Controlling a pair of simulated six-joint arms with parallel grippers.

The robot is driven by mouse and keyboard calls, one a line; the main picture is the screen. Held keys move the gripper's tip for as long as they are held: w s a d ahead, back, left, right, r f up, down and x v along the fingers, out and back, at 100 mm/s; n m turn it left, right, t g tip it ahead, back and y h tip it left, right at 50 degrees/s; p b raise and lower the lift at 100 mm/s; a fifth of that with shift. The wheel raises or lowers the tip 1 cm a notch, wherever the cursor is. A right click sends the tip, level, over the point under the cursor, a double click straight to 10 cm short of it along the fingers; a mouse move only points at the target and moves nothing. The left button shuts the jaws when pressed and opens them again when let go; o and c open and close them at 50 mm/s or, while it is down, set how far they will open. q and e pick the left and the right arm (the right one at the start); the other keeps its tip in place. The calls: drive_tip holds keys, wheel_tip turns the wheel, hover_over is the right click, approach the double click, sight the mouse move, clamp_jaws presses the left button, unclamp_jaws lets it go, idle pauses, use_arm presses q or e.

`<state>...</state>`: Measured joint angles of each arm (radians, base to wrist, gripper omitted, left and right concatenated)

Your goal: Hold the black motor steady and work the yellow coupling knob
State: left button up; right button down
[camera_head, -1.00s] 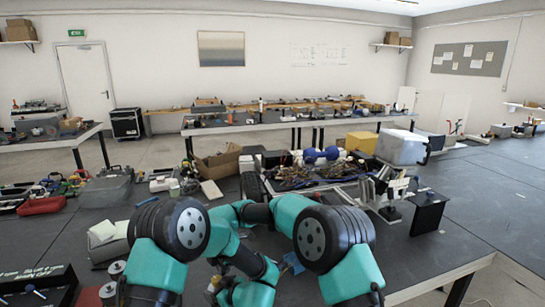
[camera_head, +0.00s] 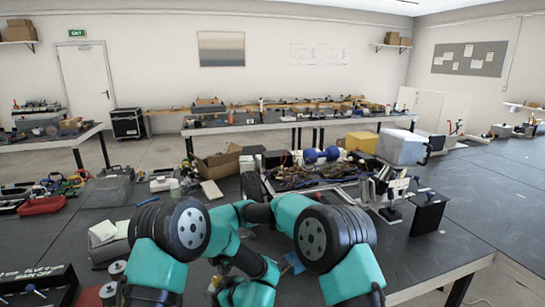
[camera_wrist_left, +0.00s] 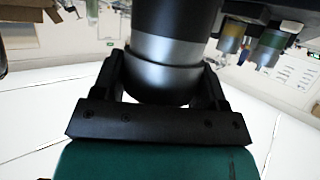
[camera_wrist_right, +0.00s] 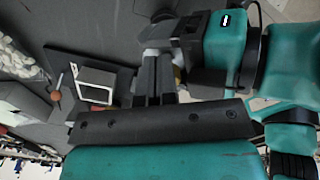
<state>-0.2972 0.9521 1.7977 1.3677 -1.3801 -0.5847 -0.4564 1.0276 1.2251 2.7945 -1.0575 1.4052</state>
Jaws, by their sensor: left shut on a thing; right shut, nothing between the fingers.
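The motor (camera_wrist_left: 175,22) is a dark cylinder with a silver-grey band in the left wrist view. My left gripper (camera_wrist_left: 163,80) is shut around it, one finger on each side. In the right wrist view my right gripper (camera_wrist_right: 156,62) is shut and empty, its two fingers side by side. Its tips are close to a grey part beside my left gripper; whether they touch cannot be told. A small yellowish patch (camera_wrist_right: 179,74) shows beside these fingers, possibly the coupling knob, mostly hidden. In the head view my arms hide both grippers' fingertips.
A tray of cables (camera_head: 310,179) and a cardboard box (camera_head: 220,163) stand behind my arms. A black panel on a stand (camera_head: 428,212) is at right, a white box (camera_head: 104,240) at left. A black box (camera_head: 38,288) stands front left. The right bench is mostly clear.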

use_arm(q)
drive_tip(key=shift+s, duration=0.1)
use_arm(e)
drive_tip(key=shift+d+f, duration=0.35)
drive_tip(key=shift+f, duration=0.35)
use_arm(q)
drive_tip(key=shift+f, duration=0.1)
use_arm(e)
wheel_tip(320, 180, up, 6)
drive_tip(key=shift+r, duration=0.2)
drive_tip(key=shift+a, duration=0.1)
use_arm(q)
drive_tip(key=o, duration=1.6)
drive_tip(key=shift+c, duration=0.4)
drive_tip(key=shift+d, duration=0.1)
drive_tip(key=shift+s+d, duration=0.9)
drive_tip(key=shift+d, duration=0.45)
drive_tip(key=shift+s+d, duration=0.9)
drive_tip(key=shift+d, duration=0.4)
drive_tip(key=shift+s+d, duration=0.9)
drive_tip(key=shift+d, duration=0.45)
